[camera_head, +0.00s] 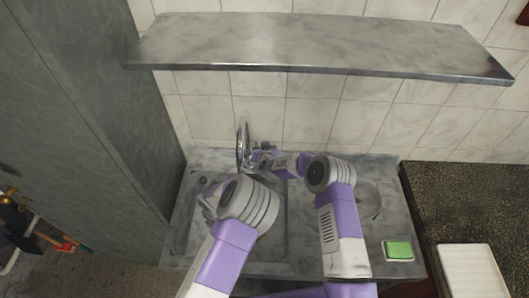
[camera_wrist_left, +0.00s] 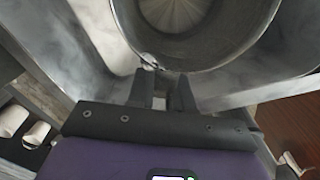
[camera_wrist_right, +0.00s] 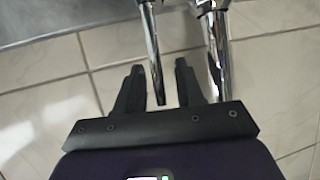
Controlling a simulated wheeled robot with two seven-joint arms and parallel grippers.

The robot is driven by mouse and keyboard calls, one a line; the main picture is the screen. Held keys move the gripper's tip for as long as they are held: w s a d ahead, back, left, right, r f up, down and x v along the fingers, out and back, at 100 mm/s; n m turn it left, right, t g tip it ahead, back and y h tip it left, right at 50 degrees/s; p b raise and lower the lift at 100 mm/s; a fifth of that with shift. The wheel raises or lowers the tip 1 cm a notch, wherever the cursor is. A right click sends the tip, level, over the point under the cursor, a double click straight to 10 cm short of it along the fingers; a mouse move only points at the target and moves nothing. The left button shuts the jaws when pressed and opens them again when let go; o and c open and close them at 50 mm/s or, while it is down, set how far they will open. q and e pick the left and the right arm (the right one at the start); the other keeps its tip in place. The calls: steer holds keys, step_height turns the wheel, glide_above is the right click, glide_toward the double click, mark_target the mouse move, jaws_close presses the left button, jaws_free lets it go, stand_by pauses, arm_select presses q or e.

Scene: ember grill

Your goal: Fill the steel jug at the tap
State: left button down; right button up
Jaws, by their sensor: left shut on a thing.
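The steel jug (camera_wrist_left: 225,52) fills the top of the left wrist view, and I look down into its round, brushed-metal inside. My left gripper (camera_wrist_left: 165,82) is shut at the jug's near side; whether on rim or handle I cannot tell. In the head view my left arm hides the jug over the sink. The chrome tap (camera_head: 242,140) rises at the back of the sink. My right gripper (camera_wrist_right: 159,68) is open, its fingers either side of a thin chrome rod (camera_wrist_right: 151,35) of the tap, with a gap showing. A thicker chrome pipe (camera_wrist_right: 219,45) stands right of it.
The grey stone sink (camera_head: 180,235) lies below both arms. A green sponge (camera_head: 398,250) sits at its front right. A stone shelf (camera_head: 320,45) overhangs the back wall. A tall grey panel (camera_head: 100,110) stands at the left. A white ribbed tray (camera_head: 470,270) rests on the dark counter (camera_head: 450,205).

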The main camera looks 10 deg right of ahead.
steer(key=v, duration=1.1)
steer(key=shift+s, duration=0.2)
steer(key=c, duration=0.4)
steer(key=shift+s+d+f+n, duration=0.1)
steer(key=shift+d+f+n, duration=0.05)
steer(key=shift+f+n, duration=0.25)
steer(key=shift+c, duration=1)
steer(key=f+n+t, duration=0.1)
steer(key=n, duration=0.1)
steer(key=s+f+n+t, duration=0.1)
steer(key=n, duration=0.2)
steer(key=s+f+n+h, duration=0.1)
steer(key=f+n, duration=0.1)
steer(key=shift+s+d+f+n+t, duration=0.1)
steer(key=shift+s+d+n+t, duration=0.1)
steer(key=shift+d+n+t, duration=0.15)
jaws_close()
steer(key=shift+s+a+f+n+t, duration=0.75)
steer(key=shift+s+n+t, duration=1.4)
steer(key=shift+n, duration=2.9)
steer(key=w+r, duration=0.1)
steer(key=w, duration=1.1)
steer(key=shift+w+d+g+y, duration=0.15)
steer(key=shift+w+g+y, duration=0.15)
steer(key=shift+y, duration=0.1)
